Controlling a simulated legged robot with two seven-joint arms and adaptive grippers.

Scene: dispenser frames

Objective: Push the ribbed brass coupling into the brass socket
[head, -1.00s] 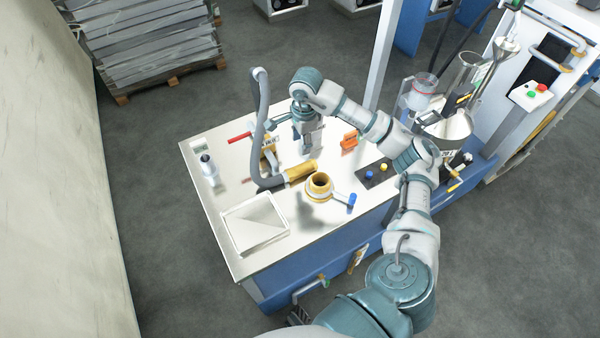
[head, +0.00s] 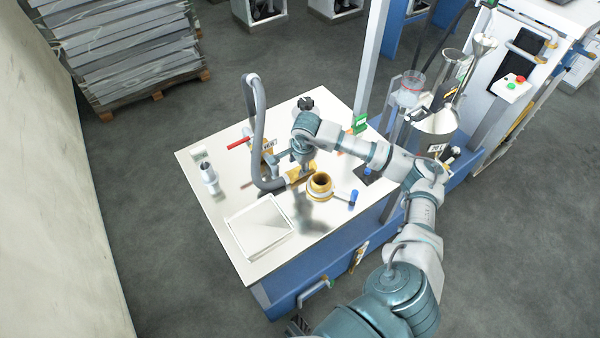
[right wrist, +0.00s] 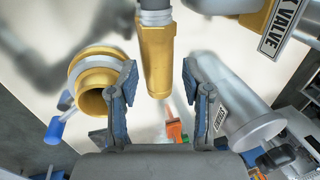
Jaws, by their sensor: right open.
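The brass coupling (head: 294,176) lies at the end of a grey hose on the white bench; my right gripper partly covers it in the head view. In the right wrist view the coupling (right wrist: 155,60) points down the picture between the fingers, apart from both. My right gripper (head: 304,164) is open and empty above the coupling; its fingers (right wrist: 159,75) show well in the wrist view. The brass socket (head: 320,184) stands just right of the coupling, its round mouth open, with a blue-ended handle. The socket (right wrist: 94,88) is left of the fingers in the wrist view. My left gripper is not in view.
The grey hose (head: 259,125) arches up beside my gripper. A pale labelled cylinder (right wrist: 237,108) is close to the right finger in the wrist view. A shallow white tray (head: 230,240) sits at the bench front. A red-handled part (head: 238,143) and a bottle (head: 209,174) are left.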

